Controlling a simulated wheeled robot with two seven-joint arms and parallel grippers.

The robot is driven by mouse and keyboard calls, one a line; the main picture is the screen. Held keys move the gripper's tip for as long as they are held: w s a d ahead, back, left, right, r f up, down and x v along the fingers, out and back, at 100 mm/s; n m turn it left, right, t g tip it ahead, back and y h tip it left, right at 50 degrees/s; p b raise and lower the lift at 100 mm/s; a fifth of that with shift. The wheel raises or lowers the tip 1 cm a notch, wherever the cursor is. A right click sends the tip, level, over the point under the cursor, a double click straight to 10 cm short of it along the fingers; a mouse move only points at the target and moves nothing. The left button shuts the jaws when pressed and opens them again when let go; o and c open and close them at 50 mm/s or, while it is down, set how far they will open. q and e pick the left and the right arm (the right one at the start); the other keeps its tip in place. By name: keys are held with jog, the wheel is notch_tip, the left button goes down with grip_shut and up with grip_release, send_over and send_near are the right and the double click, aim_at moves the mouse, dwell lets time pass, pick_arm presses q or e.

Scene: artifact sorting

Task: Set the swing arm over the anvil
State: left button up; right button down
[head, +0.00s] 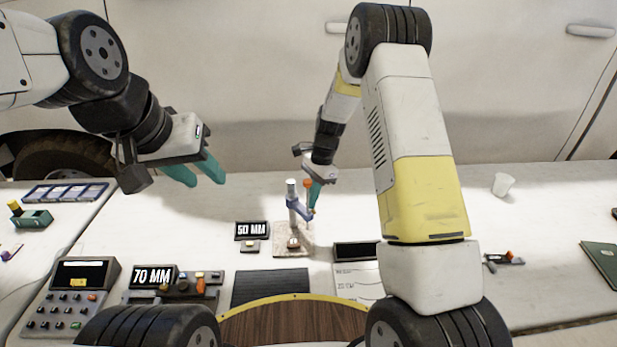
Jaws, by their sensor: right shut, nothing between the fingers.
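A small stand with a pale base plate (290,253) and an upright grey post (291,188) is on the table at centre. A blue swing arm (301,210) reaches from the post toward the right. My left gripper (203,178) is open and empty, above the table to the left.
A "50 MM" display (251,231) stands left of the base, with a "70 MM" display (153,277) and a keypad box (70,290) further left. A dark ribbed mat (270,287) lies in front. A white cup (503,185) stands at right. The back of the table is mostly clear.

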aim_at(304, 210)
jog(key=s+a+m, duration=0.1)
jog(key=m, duration=0.1)
jog(key=s+a+m+t, duration=0.1)
jog(key=m, duration=0.1)
jog(key=shift+m, duration=0.4)
jog(key=shift+s+a, duration=0.25)
jog(key=shift+a, duration=0.2)
jog(key=shift+d, duration=0.45)
jog(key=d, duration=0.3)
jog(key=shift+d, duration=0.1)
jog(key=v, duration=1)
jog(key=shift+s+d, duration=0.15)
jog(key=shift+d, duration=0.1)
